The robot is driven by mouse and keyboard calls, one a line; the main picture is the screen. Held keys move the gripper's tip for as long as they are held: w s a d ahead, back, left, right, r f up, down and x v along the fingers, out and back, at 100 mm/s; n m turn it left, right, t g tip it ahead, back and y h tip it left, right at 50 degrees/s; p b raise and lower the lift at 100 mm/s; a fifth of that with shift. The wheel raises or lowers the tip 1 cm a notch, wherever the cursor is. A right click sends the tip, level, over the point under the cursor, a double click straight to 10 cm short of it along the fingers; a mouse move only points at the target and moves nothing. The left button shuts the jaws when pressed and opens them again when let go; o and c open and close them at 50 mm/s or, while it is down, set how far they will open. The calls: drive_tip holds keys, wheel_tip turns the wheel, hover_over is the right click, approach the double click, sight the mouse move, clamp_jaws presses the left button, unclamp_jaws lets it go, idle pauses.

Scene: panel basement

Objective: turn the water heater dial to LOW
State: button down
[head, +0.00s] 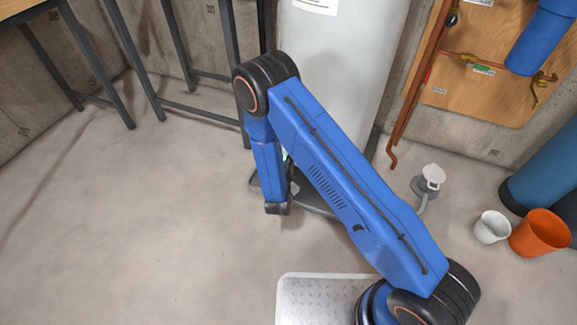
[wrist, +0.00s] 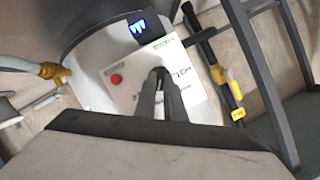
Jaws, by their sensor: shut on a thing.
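The water heater is the tall pale grey tank (head: 343,60) behind my arm in the head view. In the head view my arm hides the panel and the gripper.
A yellow valve fitting (wrist: 52,70) sits left of the panel, and a dark pipe with yellow parts (wrist: 222,75) runs at its right. A dark metal frame (head: 185,60) stands left of the tank. An orange bucket (head: 540,233) and white bucket (head: 491,227) stand at right. The left floor is clear.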

drive_tip(key=shift+a+n+g+h, duration=0.15)
drive_tip(key=shift+n+g+h, duration=0.4)
drive_tip(key=shift+n, duration=0.6)
drive_tip(key=shift+a+n+g+h, duration=0.15)
drive_tip(key=shift+n+g+h, duration=0.1)
drive_tip(key=shift+n+h, duration=0.7)
drive_tip(key=shift+n, duration=0.3)
drive_tip(key=c, duration=1.8)
unclamp_jaws()
drive_tip(key=shift+c, duration=0.2)
drive_tip(key=shift+a+r, duration=0.1)
drive_tip(key=v, duration=1.7)
drive_tip(key=shift+s, duration=0.15)
